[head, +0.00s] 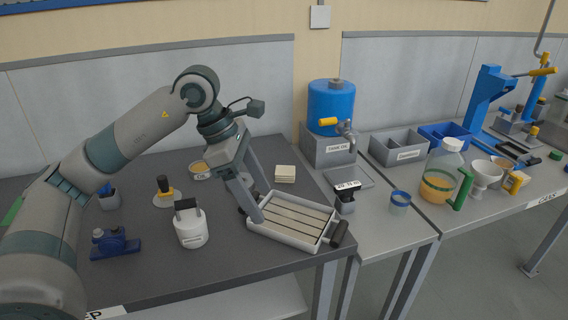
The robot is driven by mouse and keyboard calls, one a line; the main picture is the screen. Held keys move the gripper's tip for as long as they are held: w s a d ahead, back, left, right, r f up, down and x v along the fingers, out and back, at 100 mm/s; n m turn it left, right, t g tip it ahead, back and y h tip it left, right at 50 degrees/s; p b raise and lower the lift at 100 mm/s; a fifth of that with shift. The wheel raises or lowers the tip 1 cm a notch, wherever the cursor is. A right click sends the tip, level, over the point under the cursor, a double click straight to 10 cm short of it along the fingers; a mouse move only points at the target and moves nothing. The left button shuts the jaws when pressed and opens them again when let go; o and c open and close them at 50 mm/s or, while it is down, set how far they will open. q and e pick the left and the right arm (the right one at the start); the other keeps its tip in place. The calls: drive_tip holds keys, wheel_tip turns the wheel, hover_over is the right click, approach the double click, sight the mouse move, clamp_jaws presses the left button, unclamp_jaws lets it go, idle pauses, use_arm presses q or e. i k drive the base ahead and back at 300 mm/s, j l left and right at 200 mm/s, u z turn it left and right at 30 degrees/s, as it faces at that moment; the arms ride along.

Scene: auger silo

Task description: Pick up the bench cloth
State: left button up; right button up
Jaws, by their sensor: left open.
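The bench cloth (285,173) looks like a small folded cream stack lying flat on the dark bench, behind the slatted tray. My left gripper (264,205) reaches in from the left with its fingers pointing down, open and empty. Its fingertips are over the left part of the tray, in front of and to the left of the cloth, apart from it. The cloth is in full view. My right gripper is not in view.
The pale tray (328,217) with dark handles takes up the bench's right front. A blue tank (331,103) stands right of the cloth. Bench around the cloth is clear.

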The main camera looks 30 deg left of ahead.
sight(284, 173)
drive_tip(key=i+j, duration=0.9)
